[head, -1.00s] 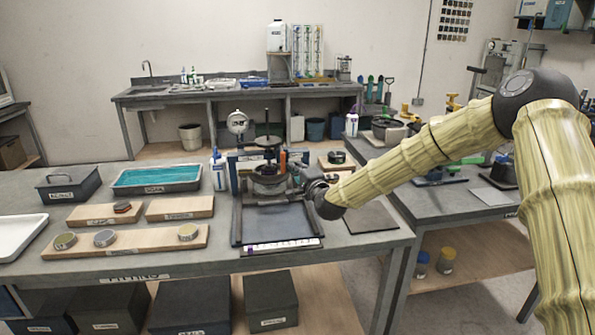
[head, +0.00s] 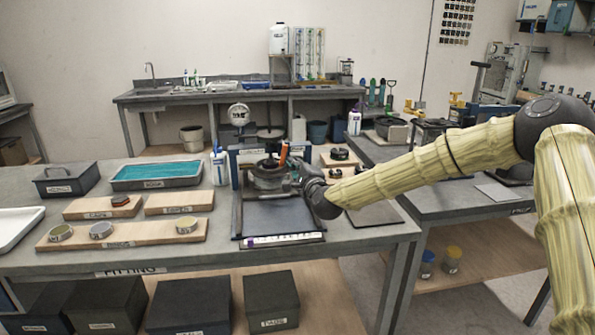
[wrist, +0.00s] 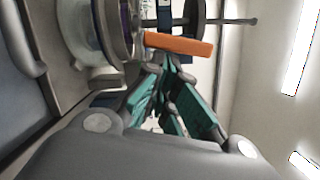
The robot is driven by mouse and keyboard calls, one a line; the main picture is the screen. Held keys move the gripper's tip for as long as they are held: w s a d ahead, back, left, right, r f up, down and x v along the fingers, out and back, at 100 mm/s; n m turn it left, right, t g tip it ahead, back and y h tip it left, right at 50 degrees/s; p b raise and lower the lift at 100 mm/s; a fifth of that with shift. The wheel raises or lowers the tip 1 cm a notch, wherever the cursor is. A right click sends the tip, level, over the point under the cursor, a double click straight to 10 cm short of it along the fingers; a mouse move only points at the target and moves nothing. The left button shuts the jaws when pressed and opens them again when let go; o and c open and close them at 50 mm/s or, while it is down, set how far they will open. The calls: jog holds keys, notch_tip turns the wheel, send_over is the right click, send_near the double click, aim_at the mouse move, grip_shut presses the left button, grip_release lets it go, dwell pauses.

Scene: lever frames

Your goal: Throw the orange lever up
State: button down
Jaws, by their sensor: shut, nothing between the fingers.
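The orange lever (head: 284,153) stands up, roughly vertical, at the right side of a dark round device on the bench. In the wrist view the orange lever (wrist: 180,45) lies across the picture just beyond my fingertips, its left end by the device's round metal body (wrist: 112,28). My gripper (head: 297,164) is beside the lever on its right, at the device. In the wrist view my gripper (wrist: 172,70) is shut with nothing held. Its green-padded fingers come together close to the lever's edge; I cannot tell whether they touch it.
The device stands behind a dark flat plate (head: 278,218) on the bench. A white bottle (head: 220,167) and a teal-filled tray (head: 156,175) stand to the left. Wooden boards with round pieces lie farther left. A dark mat (head: 375,214) lies to the right under my arm.

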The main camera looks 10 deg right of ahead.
jog(key=a+m+t+h+b, duration=0.2)
jog(key=a+m+h+b, duration=0.2)
jog(key=m+b, duration=1.3)
jog(key=shift+a+r+m+h+b, duration=0.25)
jog(key=shift+a+m+h+b, duration=0.05)
jog(key=shift+a+b, duration=1)
jog(key=v, duration=1.2)
jog(key=shift+f, duration=0.1)
